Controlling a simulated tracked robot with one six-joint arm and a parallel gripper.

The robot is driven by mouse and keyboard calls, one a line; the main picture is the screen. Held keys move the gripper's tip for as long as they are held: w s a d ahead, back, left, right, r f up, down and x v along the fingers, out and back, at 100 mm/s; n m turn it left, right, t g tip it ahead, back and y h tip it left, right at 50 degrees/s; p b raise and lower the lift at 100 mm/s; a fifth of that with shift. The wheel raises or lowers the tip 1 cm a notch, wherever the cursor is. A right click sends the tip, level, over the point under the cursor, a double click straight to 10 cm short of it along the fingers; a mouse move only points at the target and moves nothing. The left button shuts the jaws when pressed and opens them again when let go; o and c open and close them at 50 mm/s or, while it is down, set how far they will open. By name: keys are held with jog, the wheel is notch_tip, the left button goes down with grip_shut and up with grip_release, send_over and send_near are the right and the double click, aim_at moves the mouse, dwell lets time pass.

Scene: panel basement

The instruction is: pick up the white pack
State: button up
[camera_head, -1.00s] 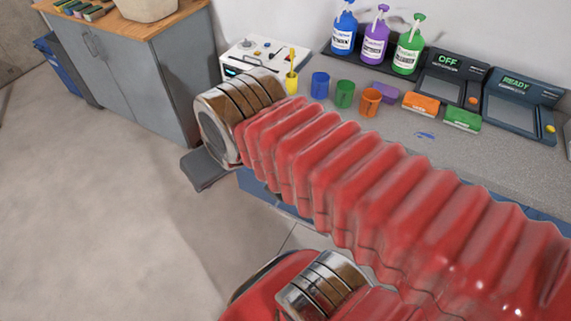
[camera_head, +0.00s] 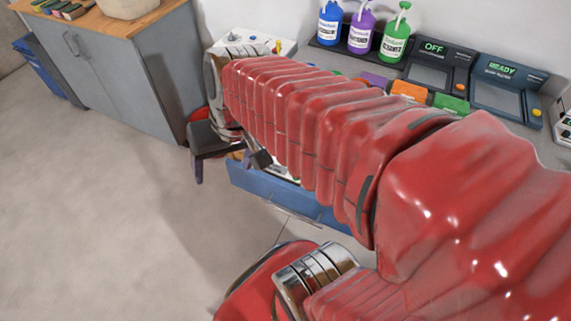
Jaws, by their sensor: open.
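My gripper (camera_head: 230,168) is dark, with its two fingers spread apart and nothing seen between them. It hangs at the left end of the blue drawer (camera_head: 285,198) below the counter. My red-sleeved arm hides much of the drawer's inside. A narrow strip of pale contents shows under the arm, but I cannot tell whether this is the white pack. No white pack can be made out clearly.
Blue, purple and green pump bottles (camera_head: 393,35) stand on a dark tray at the back of the counter. Beside them are two dark devices (camera_head: 505,85) with screens. A grey cabinet (camera_head: 120,70) stands at the left. The floor in front of it is clear.

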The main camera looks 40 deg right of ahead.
jog(key=o, duration=0.7)
jog(key=w+d+f+m+g+y, duration=0.1)
jog(key=d+f+m+y, duration=0.2)
jog(key=d+f+m, duration=0.3)
jog(key=shift+w+f+y, duration=0.15)
jog(key=shift+w+y, duration=0.05)
jog(key=shift+y, duration=0.1)
jog(key=s+d+f+m+t, duration=0.1)
jog(key=d+f+m+t, duration=0.2)
jog(key=d+f+m, duration=0.3)
jog(key=s+d+f+m+t, duration=0.1)
jog(key=d+f+m+t, duration=0.3)
jog(key=d+m, duration=0.5)
jog(key=s+d+f+m+t, duration=0.2)
jog(key=d+f+m+t, duration=0.1)
jog(key=d+f+m, duration=0.4)
jog(key=shift+d+f+m+t, duration=0.2)
jog(key=shift+f+m+t, duration=0.1)
jog(key=shift+f, duration=0.25)
jog(key=shift+w+a, duration=0.1)
jog(key=shift+w, duration=0.05)
jog(key=x, duration=0.7)
jog(key=shift+w+a+f, duration=0.1)
jog(key=shift+w+f, duration=0.1)
jog(key=shift+w, duration=0.1)
jog(key=shift+w+f, duration=0.15)
jog(key=shift+w, duration=0.2)
jog(key=shift+a, duration=0.1)
